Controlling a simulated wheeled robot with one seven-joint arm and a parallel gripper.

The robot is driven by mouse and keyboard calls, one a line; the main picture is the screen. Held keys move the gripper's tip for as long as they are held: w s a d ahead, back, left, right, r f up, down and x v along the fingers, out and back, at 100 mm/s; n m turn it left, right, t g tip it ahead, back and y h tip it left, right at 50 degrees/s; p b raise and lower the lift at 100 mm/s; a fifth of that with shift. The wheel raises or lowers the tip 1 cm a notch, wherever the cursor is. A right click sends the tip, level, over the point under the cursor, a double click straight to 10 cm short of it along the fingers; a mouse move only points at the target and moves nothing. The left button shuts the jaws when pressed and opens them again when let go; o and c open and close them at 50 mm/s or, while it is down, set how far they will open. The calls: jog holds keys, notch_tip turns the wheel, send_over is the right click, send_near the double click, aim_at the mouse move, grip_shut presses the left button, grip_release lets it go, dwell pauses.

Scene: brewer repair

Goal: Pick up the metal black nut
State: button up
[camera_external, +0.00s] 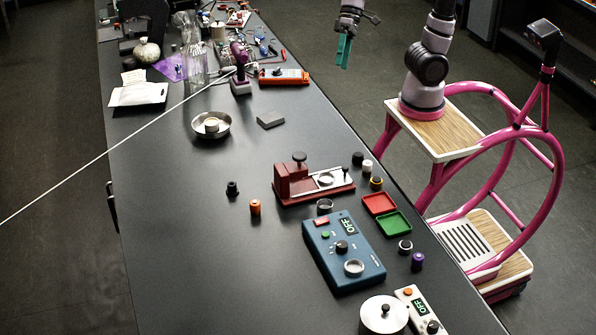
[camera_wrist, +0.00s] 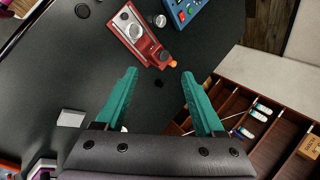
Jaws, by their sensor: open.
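A small black piece (camera_external: 232,189) with a narrower top stands alone on the dark table, left of an orange cylinder (camera_external: 255,207). It looks most like the black nut, but its form is too small to be sure. In the wrist view a small black piece (camera_wrist: 158,83) lies in the gap between the fingertips, well beyond them, near the orange cylinder (camera_wrist: 173,63). My gripper (camera_external: 343,50) hangs at the table's far right side, away from these pieces. Its green fingers are apart and empty in the wrist view (camera_wrist: 158,75).
A red device (camera_external: 315,183), a blue box (camera_external: 343,252), red (camera_external: 379,203) and green (camera_external: 394,223) trays and several small cylinders crowd the right. A metal bowl (camera_external: 211,130) and grey block (camera_external: 270,119) stand farther back. The table left of the black piece is clear.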

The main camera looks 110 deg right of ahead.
jog(key=w+a+f+m+y, duration=0.15)
jog(key=w+f+m, duration=0.35)
jog(key=w, duration=0.5)
jog(key=w+d+f+m+y, duration=0.1)
jog(key=w+f+m+y, duration=0.2)
jog(key=w+f, duration=0.55)
jog(key=m+t, duration=0.4)
jog(key=m, duration=0.5)
send_near(232, 184)
jog(key=shift+d+f+y, duration=0.35)
jog(key=shift+d, duration=0.3)
jog(key=shift+w+a+f, duration=0.1)
jog(key=shift+w+f, duration=0.1)
jog(key=shift+f, duration=0.15)
jog(key=x, duration=0.4)
jog(key=shift+w+a+f, duration=0.15)
jog(key=shift+w+a, duration=0.05)
jog(key=shift+a, duration=0.05)
jog(key=x, duration=0.5)
jog(key=shift+a, duration=0.45)
grip_shut()
